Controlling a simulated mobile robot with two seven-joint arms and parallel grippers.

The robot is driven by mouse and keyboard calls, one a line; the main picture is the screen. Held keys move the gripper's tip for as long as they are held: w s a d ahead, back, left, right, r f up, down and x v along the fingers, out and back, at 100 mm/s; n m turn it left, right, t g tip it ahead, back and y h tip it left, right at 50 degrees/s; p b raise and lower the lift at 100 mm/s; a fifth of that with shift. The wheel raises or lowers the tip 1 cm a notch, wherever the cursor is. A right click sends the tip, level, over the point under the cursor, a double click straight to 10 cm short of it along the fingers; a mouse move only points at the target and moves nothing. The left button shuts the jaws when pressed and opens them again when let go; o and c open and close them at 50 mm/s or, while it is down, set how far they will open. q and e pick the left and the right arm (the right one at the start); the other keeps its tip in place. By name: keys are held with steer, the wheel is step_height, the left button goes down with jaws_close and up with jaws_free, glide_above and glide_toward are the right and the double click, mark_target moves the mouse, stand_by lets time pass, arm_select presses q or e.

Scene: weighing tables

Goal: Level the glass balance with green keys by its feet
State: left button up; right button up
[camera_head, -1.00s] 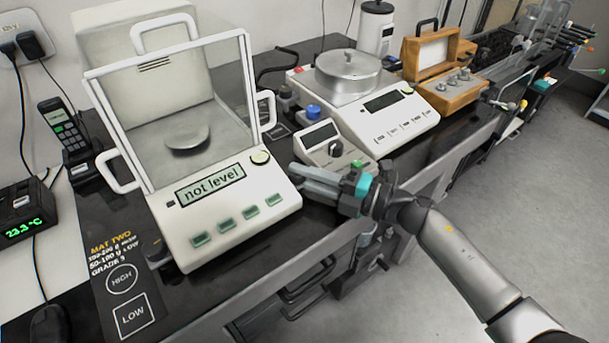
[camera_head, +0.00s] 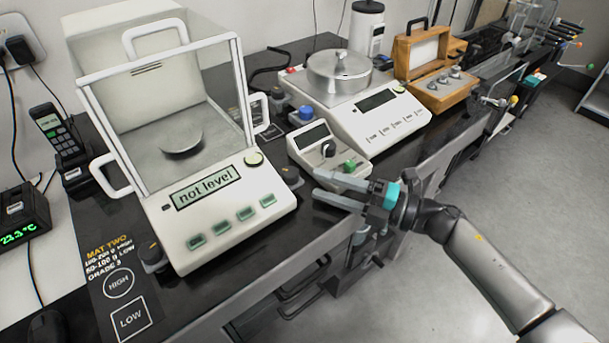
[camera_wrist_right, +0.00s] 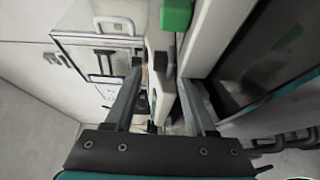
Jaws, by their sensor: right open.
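The glass balance (camera_head: 224,218) with green keys stands at the left in the head view, its display (camera_head: 206,188) reading "not level". Its glass draft shield (camera_head: 160,110) encloses a round pan (camera_head: 182,138). A dark foot knob (camera_head: 152,255) shows at its front left corner; a small part of another foot (camera_head: 291,176) seems to show at the right side. My right gripper (camera_head: 317,186) is open, right of the balance and apart from it, its fingers pointing left. In the right wrist view the open fingers (camera_wrist_right: 158,68) show with a pale edge between or beyond them. My left gripper is out of view.
A small grey box with a green knob (camera_head: 349,166) sits just behind my right gripper; this knob seems to show in the wrist view (camera_wrist_right: 176,14). A second scale (camera_head: 385,125) and a wooden weight box (camera_head: 440,92) stand farther right. A mat (camera_head: 100,275) lies front left.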

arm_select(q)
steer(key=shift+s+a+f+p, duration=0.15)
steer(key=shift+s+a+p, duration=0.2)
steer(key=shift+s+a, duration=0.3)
arm_select(e)
steer(key=v, duration=0.9)
steer(key=shift+d, duration=0.15)
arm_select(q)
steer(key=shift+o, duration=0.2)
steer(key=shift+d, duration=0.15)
arm_select(e)
steer(key=shift+s, duration=0.1)
